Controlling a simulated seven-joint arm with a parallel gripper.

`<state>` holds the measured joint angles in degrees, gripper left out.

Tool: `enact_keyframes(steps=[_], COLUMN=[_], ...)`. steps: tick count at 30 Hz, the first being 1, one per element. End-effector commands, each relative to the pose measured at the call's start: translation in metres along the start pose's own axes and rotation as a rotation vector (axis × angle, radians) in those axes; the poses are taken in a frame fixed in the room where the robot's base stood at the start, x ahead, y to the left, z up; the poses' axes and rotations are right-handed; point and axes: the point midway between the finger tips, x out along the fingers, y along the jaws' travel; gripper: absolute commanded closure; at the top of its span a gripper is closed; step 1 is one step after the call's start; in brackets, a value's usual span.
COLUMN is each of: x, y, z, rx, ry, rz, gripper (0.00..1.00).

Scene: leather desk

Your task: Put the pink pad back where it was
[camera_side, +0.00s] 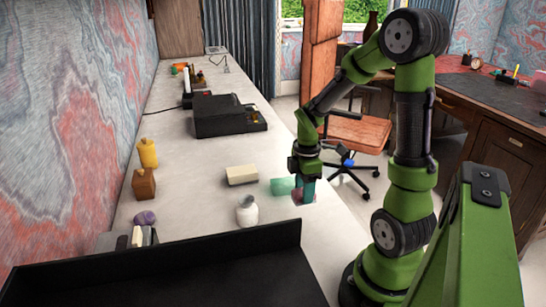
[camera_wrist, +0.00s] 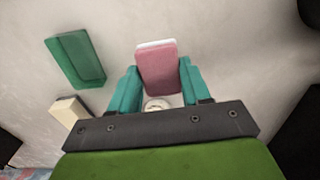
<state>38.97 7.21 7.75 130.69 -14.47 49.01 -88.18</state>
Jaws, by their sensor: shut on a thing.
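My gripper (camera_side: 304,192) points down near the right edge of the pale desk. Its teal fingers are shut on the pink pad (camera_wrist: 160,72), which also shows as a small mauve patch at the fingertips in the side view (camera_side: 297,196). A white edge runs along the pad's far end in the wrist view. A green, shallow tray-like piece (camera_wrist: 72,58) lies beside the gripper, apart from it; the side view shows it just left of the fingers (camera_side: 280,186). I cannot tell whether the pad touches the desk.
A white jar (camera_side: 247,211) and a cream block (camera_side: 241,175) stand left of the gripper. A black tray (camera_side: 165,268) fills the front. A purple item (camera_side: 145,218), a brown bottle (camera_side: 144,185) and a yellow bottle (camera_side: 148,153) line the wall. A black device (camera_side: 222,119) sits farther back.

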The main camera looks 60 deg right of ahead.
Motion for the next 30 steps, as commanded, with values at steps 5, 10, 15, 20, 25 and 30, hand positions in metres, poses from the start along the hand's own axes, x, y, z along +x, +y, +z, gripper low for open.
enact_keyframes(steps=[5, 10, 15, 20, 25, 30], x=[0.026, 0.047, 0.064, 0.065, 0.066, 0.067], y=[-0.001, -0.001, -0.001, 0.0, 0.0, 0.0], z=[0.0, 0.0, 0.0, 0.0, 0.0, 0.0], rx=[0.001, 0.002, 0.003, 0.005, 0.005, 0.005], ry=[0.0, 0.0, 0.001, 0.001, 0.001, 0.001], rz=[-0.006, -0.008, -0.004, -0.002, -0.003, -0.002], gripper=[0.77, 0.77, 0.77, 0.77, 0.77, 0.36])
